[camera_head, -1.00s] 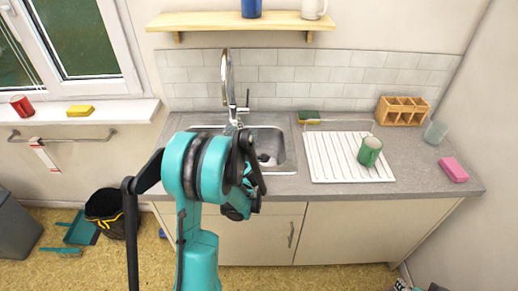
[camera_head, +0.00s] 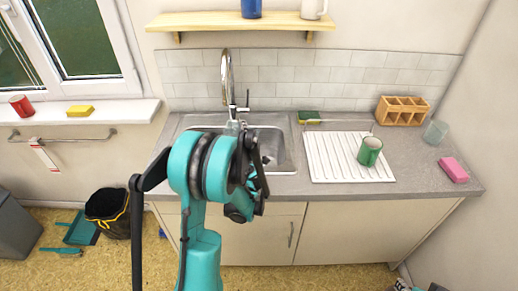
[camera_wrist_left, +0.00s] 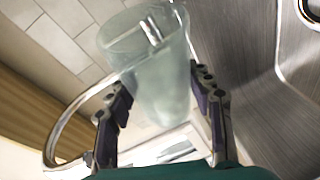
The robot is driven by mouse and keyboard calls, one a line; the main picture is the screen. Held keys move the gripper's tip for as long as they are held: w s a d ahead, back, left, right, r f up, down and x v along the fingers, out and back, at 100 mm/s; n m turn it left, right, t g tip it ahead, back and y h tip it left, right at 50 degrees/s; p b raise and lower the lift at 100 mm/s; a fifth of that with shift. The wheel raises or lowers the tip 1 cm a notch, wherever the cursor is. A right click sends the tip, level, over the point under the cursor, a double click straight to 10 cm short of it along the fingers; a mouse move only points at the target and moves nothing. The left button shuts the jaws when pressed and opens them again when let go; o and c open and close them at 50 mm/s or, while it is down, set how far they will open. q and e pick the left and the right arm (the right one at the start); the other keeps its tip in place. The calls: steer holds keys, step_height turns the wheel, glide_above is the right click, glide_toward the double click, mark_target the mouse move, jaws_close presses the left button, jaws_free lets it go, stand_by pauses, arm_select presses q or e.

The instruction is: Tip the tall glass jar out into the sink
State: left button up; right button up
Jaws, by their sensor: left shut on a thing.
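The tall glass jar (camera_wrist_left: 150,75) is pale, see-through and greenish. In the left wrist view it sits between the two dark fingers of my left gripper (camera_wrist_left: 162,92), which is shut on it. Its wide mouth points to the upper left of that view, and I cannot make out any contents. In the head view only a small pale part of the jar (camera_head: 232,127) shows above my teal wrist, by the tap. My wrist hides most of the gripper and jar there. The steel sink (camera_head: 283,150) lies behind my arm, its left part covered. My right gripper is out of view.
The tall curved tap (camera_head: 226,75) rises behind the sink, close to the jar. A white drainer (camera_head: 325,165) with a green mug (camera_head: 370,151) stands right of the sink. Farther right are a wooden rack (camera_head: 402,111), a glass tumbler (camera_head: 435,132) and a pink sponge (camera_head: 453,170).

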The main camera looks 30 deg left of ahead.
arm_select(q)
steer(key=shift+s+a+f+n+h, duration=0.1)
steer(key=shift+a+f+n+h, duration=0.25)
steer(key=shift+n, duration=0.25)
steer(key=shift+s+a+f+n+h, duration=0.1)
steer(key=shift+a+f+n+h, duration=0.15)
steer(key=shift+f+n, duration=0.25)
steer(key=shift+f+n+g+h, duration=0.15)
steer(key=shift+n+g+h, duration=0.15)
steer(key=shift+n, duration=0.1)
